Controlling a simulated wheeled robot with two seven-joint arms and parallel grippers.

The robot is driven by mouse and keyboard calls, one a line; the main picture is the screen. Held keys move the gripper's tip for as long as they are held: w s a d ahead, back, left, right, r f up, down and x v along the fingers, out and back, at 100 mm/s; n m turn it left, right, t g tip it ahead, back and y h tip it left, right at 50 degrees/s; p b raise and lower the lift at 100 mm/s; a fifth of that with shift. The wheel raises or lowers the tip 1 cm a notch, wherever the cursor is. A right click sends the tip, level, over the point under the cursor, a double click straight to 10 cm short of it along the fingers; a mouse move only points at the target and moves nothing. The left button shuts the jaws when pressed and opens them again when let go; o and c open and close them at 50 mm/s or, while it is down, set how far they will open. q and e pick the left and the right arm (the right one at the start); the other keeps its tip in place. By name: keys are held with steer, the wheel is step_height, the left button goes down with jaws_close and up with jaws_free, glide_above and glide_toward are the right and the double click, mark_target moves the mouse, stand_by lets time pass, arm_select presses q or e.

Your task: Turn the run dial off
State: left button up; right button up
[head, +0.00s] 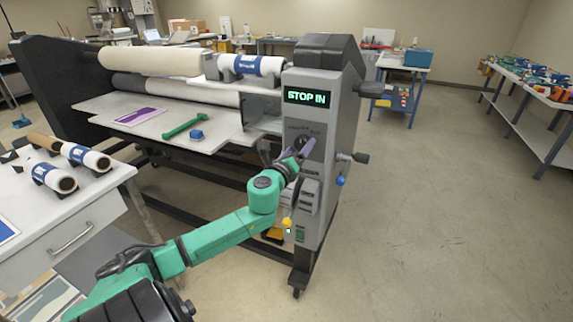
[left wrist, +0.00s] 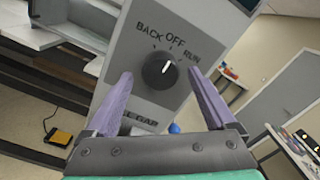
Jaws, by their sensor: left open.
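The run dial is a round black knob (left wrist: 160,70) with a white pointer mark, on the grey control panel. It sits under the labels BACK, OFF and RUN in the left wrist view. In the head view the dial (head: 303,143) is partly hidden by my gripper. My left gripper (head: 297,158) is in front of the panel. Its two purple fingers are spread apart and empty, one on each side of the dial in the left wrist view (left wrist: 162,85), apart from the knob. My right gripper does not show.
The display (head: 307,97) above the dial reads STOP IN. A crank with a blue knob (head: 340,181) sticks out at the panel's right. A yellow knob (head: 287,222) hangs below. A green tool (head: 187,127) lies on the feed table. The floor at right is clear.

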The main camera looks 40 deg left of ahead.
arm_select(q)
steer(key=b+v, duration=0.1)
steer(key=v, duration=1.2)
steer(key=shift+w, duration=0.1)
